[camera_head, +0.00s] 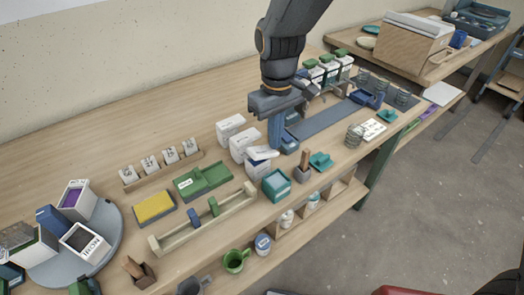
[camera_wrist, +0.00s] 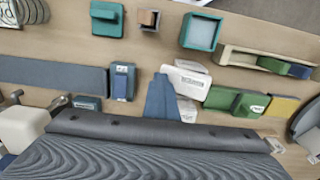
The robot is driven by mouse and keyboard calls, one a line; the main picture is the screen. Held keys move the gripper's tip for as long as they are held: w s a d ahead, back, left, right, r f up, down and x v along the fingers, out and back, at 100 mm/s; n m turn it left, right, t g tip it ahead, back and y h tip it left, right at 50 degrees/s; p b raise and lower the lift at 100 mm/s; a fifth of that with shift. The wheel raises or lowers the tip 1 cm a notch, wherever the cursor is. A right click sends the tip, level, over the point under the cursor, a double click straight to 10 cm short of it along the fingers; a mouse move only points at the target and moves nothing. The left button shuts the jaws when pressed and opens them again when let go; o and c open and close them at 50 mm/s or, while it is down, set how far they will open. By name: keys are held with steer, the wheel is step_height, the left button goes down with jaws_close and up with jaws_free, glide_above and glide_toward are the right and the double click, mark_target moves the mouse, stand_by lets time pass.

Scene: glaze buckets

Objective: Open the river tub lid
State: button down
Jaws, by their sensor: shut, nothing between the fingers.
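No label reading "river" is legible, so I cannot tell which tub is meant. My gripper (camera_head: 277,108) is shut and empty above the workbench. White labelled containers (camera_head: 243,143) stand left of my gripper; one top piece (camera_head: 262,152) looks tilted. A green lid-like piece with a block handle (camera_head: 203,180) lies further left.
A teal square tub (camera_head: 276,185) and a wooden rack (camera_head: 205,220) are at the front. A blue mat (camera_head: 325,121) lies to the right, with jars and green-topped bottles (camera_head: 330,68) behind. A round grey tray (camera_head: 105,255) is at the left.

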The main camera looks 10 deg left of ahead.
steer(key=shift+s+f, duration=0.1)
steer(key=shift+f, duration=0.15)
steer(key=shift+a, duration=0.1)
step_height(320, 180, up, 8)
steer(key=w+d+p, duration=0.2)
steer(key=p, duration=0.5)
steer(key=shift+w, duration=0.2)
stand_by(1.0)
steer(key=s+d+m, duration=0.5)
steer(key=d, duration=0.8)
steer(key=s+d+r+m+t, duration=0.1)
steer(key=s+d+m, duration=0.3)
steer(key=d, duration=0.9)
steer(key=s, duration=0.2)
steer(key=shift+s+d+m, duration=0.25)
steer(key=shift+s+m, duration=0.05)
steer(key=shift+m, duration=0.1)
